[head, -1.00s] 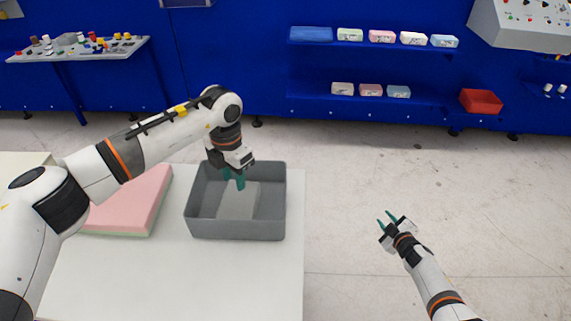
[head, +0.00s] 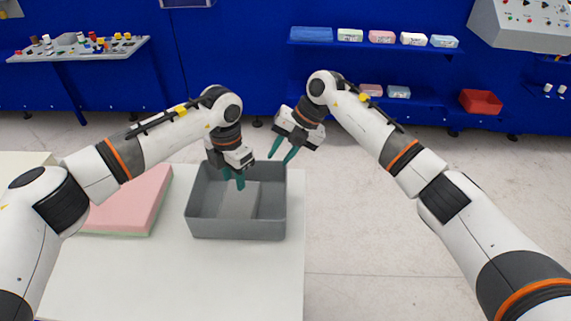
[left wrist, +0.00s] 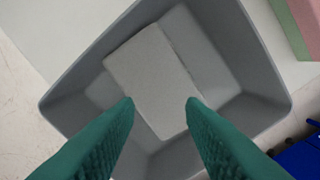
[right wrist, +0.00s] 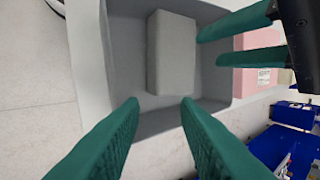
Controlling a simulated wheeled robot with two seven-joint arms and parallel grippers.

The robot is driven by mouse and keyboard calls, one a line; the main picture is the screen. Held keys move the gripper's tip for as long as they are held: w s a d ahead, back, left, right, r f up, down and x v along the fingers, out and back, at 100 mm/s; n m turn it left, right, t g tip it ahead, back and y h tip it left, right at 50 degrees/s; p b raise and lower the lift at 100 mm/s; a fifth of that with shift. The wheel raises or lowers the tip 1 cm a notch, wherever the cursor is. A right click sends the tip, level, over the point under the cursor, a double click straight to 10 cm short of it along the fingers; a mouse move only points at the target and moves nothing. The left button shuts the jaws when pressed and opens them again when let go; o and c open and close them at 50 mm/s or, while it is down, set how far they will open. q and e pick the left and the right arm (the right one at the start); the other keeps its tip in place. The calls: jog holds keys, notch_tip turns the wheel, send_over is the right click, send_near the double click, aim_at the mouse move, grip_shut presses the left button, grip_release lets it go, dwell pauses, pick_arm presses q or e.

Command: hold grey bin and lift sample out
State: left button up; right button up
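The grey bin (head: 202,224) stands on the white table. The sample, a light grey block (head: 238,200), lies inside it on the bin floor; it also shows in the left wrist view (left wrist: 153,80) and the right wrist view (right wrist: 172,55). My left gripper (head: 234,181) is open above the bin's interior, with the block below and between its fingers in the left wrist view. My right gripper (head: 282,152) is open just above the bin's far right corner. In the right wrist view its fingers point toward the bin wall (right wrist: 165,121) and nothing is between them.
Pink and green foam slabs (head: 130,200) lie left of the bin on the white table (head: 200,280). The table's front part is clear. Blue shelves with small foam blocks (head: 381,37) and a red bin (head: 481,101) stand behind. Open floor lies to the right.

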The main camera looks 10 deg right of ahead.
jog(key=s+h, duration=0.1)
jog(key=h, duration=0.1)
jog(key=s+h, duration=0.2)
jog(key=h, duration=0.1)
jog(key=shift+s+d+f+n+h, duration=0.25)
jog(key=shift+s+f+n+h, duration=0.05)
jog(key=shift+f+n, duration=0.1)
pick_arm(q)
jog(key=shift+d, duration=0.1)
pick_arm(e)
jog(key=shift+f, duration=0.25)
notch_tip(320, 180, down, 11)
jog(key=shift+f, duration=0.2)
grip_shut()
pick_arm(q)
jog(key=shift+o, duration=0.4)
